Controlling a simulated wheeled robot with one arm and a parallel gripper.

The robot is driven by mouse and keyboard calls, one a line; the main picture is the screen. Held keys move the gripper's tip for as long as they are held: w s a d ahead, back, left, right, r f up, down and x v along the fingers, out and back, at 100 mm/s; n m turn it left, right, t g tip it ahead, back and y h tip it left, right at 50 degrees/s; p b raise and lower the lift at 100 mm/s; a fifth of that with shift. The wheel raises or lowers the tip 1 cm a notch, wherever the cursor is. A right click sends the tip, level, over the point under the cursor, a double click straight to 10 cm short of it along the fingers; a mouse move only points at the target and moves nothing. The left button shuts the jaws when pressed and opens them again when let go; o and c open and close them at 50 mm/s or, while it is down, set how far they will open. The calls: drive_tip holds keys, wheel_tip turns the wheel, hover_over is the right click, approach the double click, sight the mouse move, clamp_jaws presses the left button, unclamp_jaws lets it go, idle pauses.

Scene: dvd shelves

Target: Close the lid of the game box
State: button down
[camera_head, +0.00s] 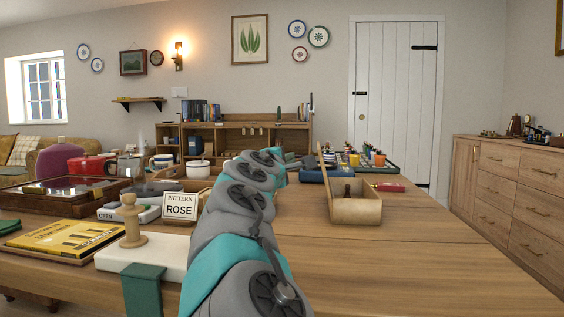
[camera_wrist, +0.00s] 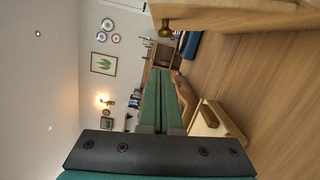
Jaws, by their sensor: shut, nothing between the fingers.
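The game box (camera_head: 357,208) is an open wooden box on the table, right of my arm in the head view. My gripper (camera_head: 298,164) is at the end of my outstretched arm, left of the lid and mostly hidden in the head view. In the wrist view my gripper (camera_wrist: 158,75) has its green fingers together with nothing between them. A wooden panel with a brass knob (camera_wrist: 168,25), seemingly part of the game box, fills the top right, apart from the fingers.
A blue case (camera_head: 318,174) and a tray of small pots (camera_head: 375,160) lie behind the box. A red object (camera_head: 389,187) is right of it. The table's right front is clear.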

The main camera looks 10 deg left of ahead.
drive_tip(key=shift+d+r, duration=0.15)
drive_tip(key=shift+d, duration=0.65)
drive_tip(key=shift+d+r, duration=0.1)
drive_tip(key=shift+d, duration=0.65)
drive_tip(key=shift+r, duration=0.1)
drive_tip(key=shift+d+r+m, duration=0.15)
drive_tip(key=shift+d+m, duration=0.1)
drive_tip(key=shift+m, duration=0.15)
drive_tip(key=shift+d+r, duration=0.1)
drive_tip(key=shift+d, duration=0.05)
drive_tip(key=d+f+m+g+y, duration=0.1)
drive_tip(key=d+f+m+y, duration=0.1)
drive_tip(key=d+m, duration=0.6)
drive_tip(key=d+f+m+g+y, duration=0.1)
drive_tip(key=d+f+m+y, duration=0.1)
drive_tip(key=d+m, duration=0.6)
drive_tip(key=shift+w+d+f+m, duration=0.15)
drive_tip(key=shift+d+f+m, duration=0.25)
drive_tip(key=shift+m, duration=0.5)
drive_tip(key=shift+f, duration=0.15)
